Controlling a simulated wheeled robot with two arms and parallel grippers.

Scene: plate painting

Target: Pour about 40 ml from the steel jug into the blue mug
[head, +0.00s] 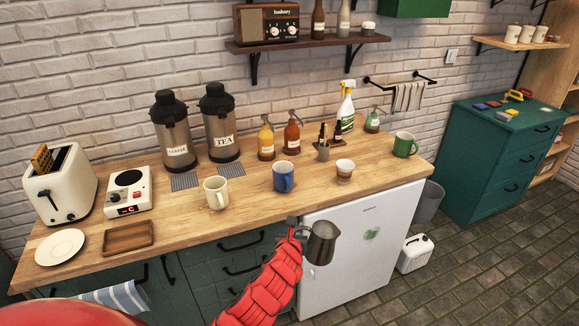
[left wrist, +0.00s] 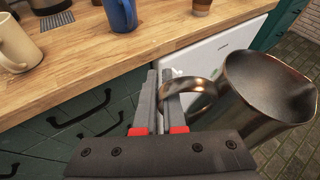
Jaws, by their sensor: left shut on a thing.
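The steel jug (head: 321,243) is in my left gripper (head: 294,229), held in front of the counter edge, before the white fridge. In the left wrist view the jug (left wrist: 262,95) stands at the right, with the gripper fingers (left wrist: 165,98) shut on its handle. The jug looks roughly upright in the head view. Its contents cannot be made out. The blue mug (head: 283,176) stands upright on the counter, behind and a little left of the jug, apart from it. The mug's lower part shows in the left wrist view (left wrist: 121,14). My right gripper is not in view.
A cream mug (head: 215,192) stands left of the blue mug, and a small cup (head: 344,171) stands to its right. A green mug (head: 405,145) is farther right. Pump bottles (head: 266,140) stand behind. The wooden counter (head: 255,205) is clear in front of the blue mug.

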